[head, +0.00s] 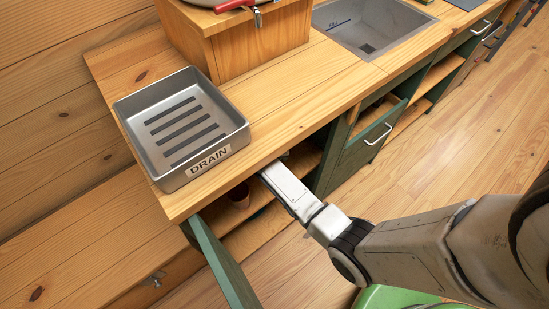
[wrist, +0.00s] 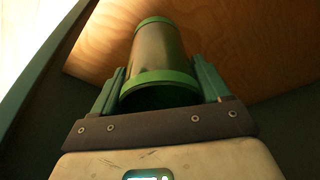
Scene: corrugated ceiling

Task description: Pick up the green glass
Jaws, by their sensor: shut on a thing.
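In the wrist view, the green glass (wrist: 158,52) is a see-through cylinder with bright green bands at both ends. My gripper (wrist: 160,84) has one finger on each side of it and is shut on it near the closer green band. The glass points away from the palm, with a wooden panel behind it. In the head view, my arm reaches into the open cabinet under the counter (head: 290,115). The countertop hides my gripper and the glass there.
A metal tray marked DRAIN (head: 185,130) stands on the counter above. An open green door (head: 222,262) is left of my arm, and a green drawer (head: 365,145) is to the right.

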